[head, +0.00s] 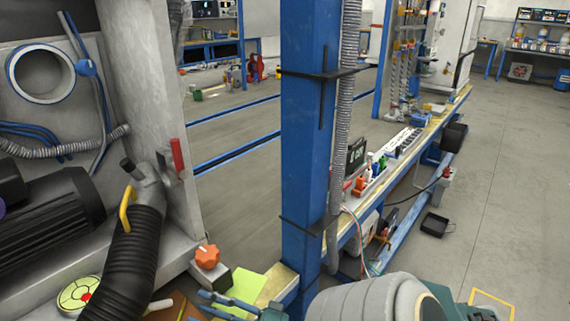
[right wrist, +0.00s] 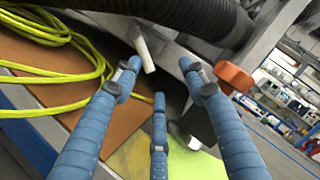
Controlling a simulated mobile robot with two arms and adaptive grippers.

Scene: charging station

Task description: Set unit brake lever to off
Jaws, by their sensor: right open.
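I cannot tell for sure which part is the unit brake lever. A red lever (head: 177,155) stands upright on the machine's grey side wall. A short white handle (right wrist: 145,52) sticks out beneath the black hose, just beyond my fingertips. An orange knob (head: 207,256) on a small grey block also shows in the right wrist view (right wrist: 235,77), right of my fingers. My right gripper (right wrist: 160,86) has its three blue fingers spread, open and empty, and apart from the white handle. It shows partly at the bottom of the head view (head: 222,302). My left gripper is not in view.
A black corrugated hose (head: 135,250) with a yellow handle (head: 126,209) rises close by. A blue post (head: 308,130) stands right of the machine. Yellow-green cable (right wrist: 50,62) lies coiled on a brown surface (right wrist: 112,125). Open floor (head: 510,190) lies to the right.

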